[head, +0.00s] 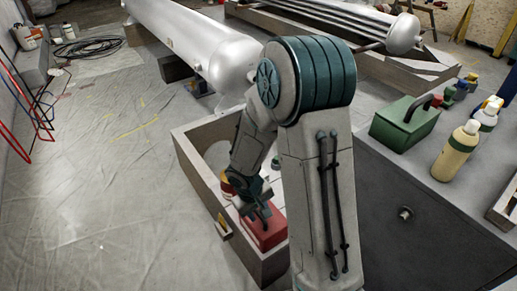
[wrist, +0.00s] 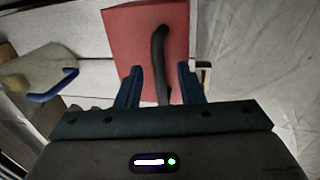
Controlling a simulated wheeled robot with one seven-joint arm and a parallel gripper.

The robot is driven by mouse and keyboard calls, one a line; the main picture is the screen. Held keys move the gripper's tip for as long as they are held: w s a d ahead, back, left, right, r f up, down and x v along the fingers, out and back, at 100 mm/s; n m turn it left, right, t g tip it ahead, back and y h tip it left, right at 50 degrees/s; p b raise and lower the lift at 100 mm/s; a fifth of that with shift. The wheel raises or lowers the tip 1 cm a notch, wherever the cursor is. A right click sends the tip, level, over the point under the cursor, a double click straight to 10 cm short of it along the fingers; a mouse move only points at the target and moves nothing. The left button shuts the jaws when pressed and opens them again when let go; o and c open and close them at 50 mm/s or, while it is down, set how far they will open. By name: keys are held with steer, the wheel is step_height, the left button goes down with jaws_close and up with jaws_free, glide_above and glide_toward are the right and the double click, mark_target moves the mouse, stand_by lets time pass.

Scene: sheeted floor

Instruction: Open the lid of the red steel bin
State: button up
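The red steel bin (head: 265,232) sits at the near end of a grey open-topped crate in the head view, partly hidden by my arm. In the wrist view its flat red lid (wrist: 130,40) fills the top middle and looks closed. A dark curved handle (wrist: 158,45) runs along the lid. My gripper (head: 258,209) is just above the bin. In the wrist view my gripper (wrist: 160,72) is open, with the handle between its two blue fingers and a gap on each side. I cannot tell how far the fingertips are above the lid.
A pale yellow object with a blue handle (wrist: 40,78) lies left of the bin in the wrist view. The crate wall (head: 196,180) surrounds the bin. A green toolbox (head: 405,124) and bottles (head: 455,152) stand on the dark cabinet at right. Sheeted floor (head: 110,190) at left is clear.

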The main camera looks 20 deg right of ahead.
steer(key=s+r+p, duration=0.2)
steer(key=r+p, duration=0.6)
steer(key=r, duration=0.8)
steer(key=s+r+m+p, duration=0.1)
steer(key=s+r+p, duration=0.1)
steer(key=r+p, duration=0.7)
steer(key=shift+s+r+m+t, duration=0.3)
steer(key=shift+r, duration=3.2)
steer(key=s+r+m+p, duration=0.1)
steer(key=s+r+p, duration=0.2)
steer(key=r+p, duration=0.5)
step_height(320, 180, up, 4)
steer(key=shift+d+f+t, duration=0.15)
steer(key=shift+d+t, duration=0.15)
steer(key=shift+d, duration=0.05)
steer(key=s+r+p, duration=0.1)
steer(key=r+p, duration=0.2)
steer(key=r, duration=0.1)
steer(key=s+r+y+p, duration=0.1)
steer(key=s+r+p, duration=0.1)
steer(key=r, duration=0.2)
steer(key=s+r+m+t+y+p, duration=0.1)
steer(key=s+r+p, duration=0.1)
steer(key=r+p, duration=0.1)
steer(key=shift+s+a+r+p, duration=0.2)
steer(key=shift+r+p, duration=0.1)
steer(key=shift+r, duration=0.45)
steer(key=shift+c, duration=0.2)
steer(key=shift+s+r, duration=0.1)
jaws_close()
